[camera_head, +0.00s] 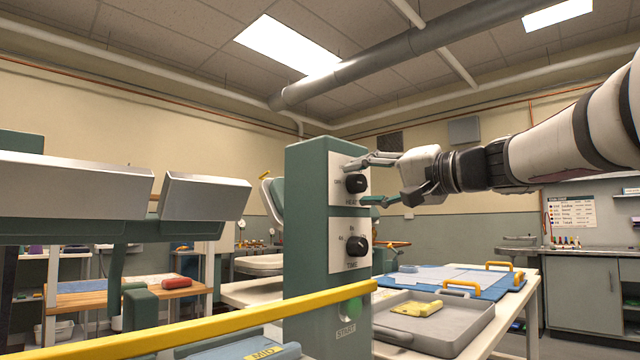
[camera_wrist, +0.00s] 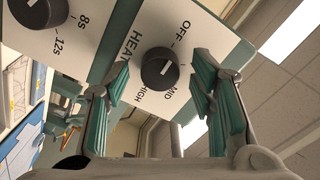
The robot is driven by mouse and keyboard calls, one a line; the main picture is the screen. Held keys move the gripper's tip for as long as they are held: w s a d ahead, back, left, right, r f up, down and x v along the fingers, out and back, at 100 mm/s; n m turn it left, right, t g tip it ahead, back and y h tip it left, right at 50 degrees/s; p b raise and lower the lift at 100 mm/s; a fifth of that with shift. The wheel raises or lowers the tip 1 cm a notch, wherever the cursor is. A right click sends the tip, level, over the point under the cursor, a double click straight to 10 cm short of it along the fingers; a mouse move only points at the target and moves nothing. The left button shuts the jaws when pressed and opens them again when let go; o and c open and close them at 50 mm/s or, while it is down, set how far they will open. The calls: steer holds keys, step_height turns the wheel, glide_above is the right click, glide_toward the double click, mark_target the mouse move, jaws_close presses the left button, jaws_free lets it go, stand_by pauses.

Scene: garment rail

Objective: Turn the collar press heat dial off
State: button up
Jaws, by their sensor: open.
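The heat dial (camera_head: 356,183) is a black round knob on the upper white plate of the green control column (camera_head: 308,240). In the wrist view the heat dial (camera_wrist: 160,70) shows a white pointer mark slanting to the upper right. OFF, MID and HIGH are printed around it; part of the scale is hidden by a finger. My gripper (camera_head: 364,181) is open at the plate, with one finger above the dial and one below. In the wrist view the fingers of my gripper (camera_wrist: 162,82) stand on both sides of the dial, apparently not touching it.
The time dial (camera_head: 356,246) sits just below the heat dial, with a green start button (camera_head: 350,312) lower down. A yellow bar (camera_head: 230,317) crosses the front. A grey tray (camera_head: 440,322) with a yellow object (camera_head: 416,308) lies on the table at right.

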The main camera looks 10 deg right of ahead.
steer(key=v, duration=1.2)
steer(key=shift+a+f, duration=0.1)
steer(key=s+a+f+n+g+h, duration=0.1)
steer(key=s+a+f+g, duration=0.55)
steer(key=f, duration=0.55)
steer(key=s+a+f+n+g+h, duration=0.1)
steer(key=s+a+f+g+h, duration=0.15)
steer(key=s+a+f, duration=0.75)
steer(key=s+d+f+n+g+h, duration=0.1)
steer(key=s+d+f+g+h, duration=0.3)
steer(key=s+f, duration=0.5)
steer(key=s+d+f+n+g+h, duration=0.1)
steer(key=s+d+f+h, duration=0.2)
steer(key=s+d+f, duration=0.5)
step_height(320, 180, up, 32)
steer(key=w+a+t+p, duration=0.2)
steer(key=t+p, duration=0.1)
steer(key=p, duration=2.9)
steer(key=shift+n+t, duration=0.3)
steer(key=shift+a+f, duration=0.1)
